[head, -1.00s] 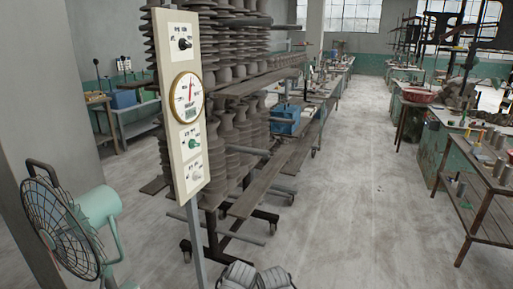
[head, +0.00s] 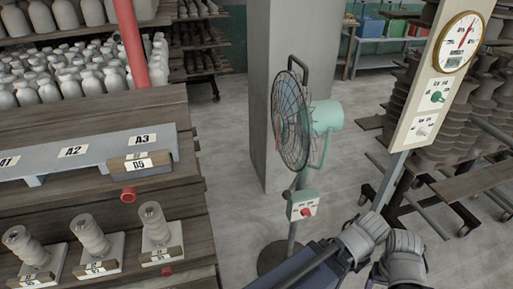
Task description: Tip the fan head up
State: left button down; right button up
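The standing fan is at the centre of the head view. Its round wire cage (head: 290,121) faces left and stands about upright. The pale green motor housing (head: 327,116) is behind the cage, with a dark loop handle (head: 304,62) above. A pole with a small control box (head: 303,205) and red knob runs down to a dark round base (head: 272,259), partly hidden by my arm. My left gripper (head: 366,236) and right gripper (head: 402,262) appear as grey shapes low at right, below and right of the fan head, apart from it. Their fingers are not clear.
A grey pillar (head: 275,40) stands behind the fan. A wooden bench (head: 100,105) with labelled blocks and ribbed pieces fills the left. A gauge panel (head: 440,90) on a post and a rack stand at right. Pale floor (head: 225,185) lies open between bench and fan.

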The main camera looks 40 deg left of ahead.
aim_at(313, 118)
jog(key=u, duration=1)
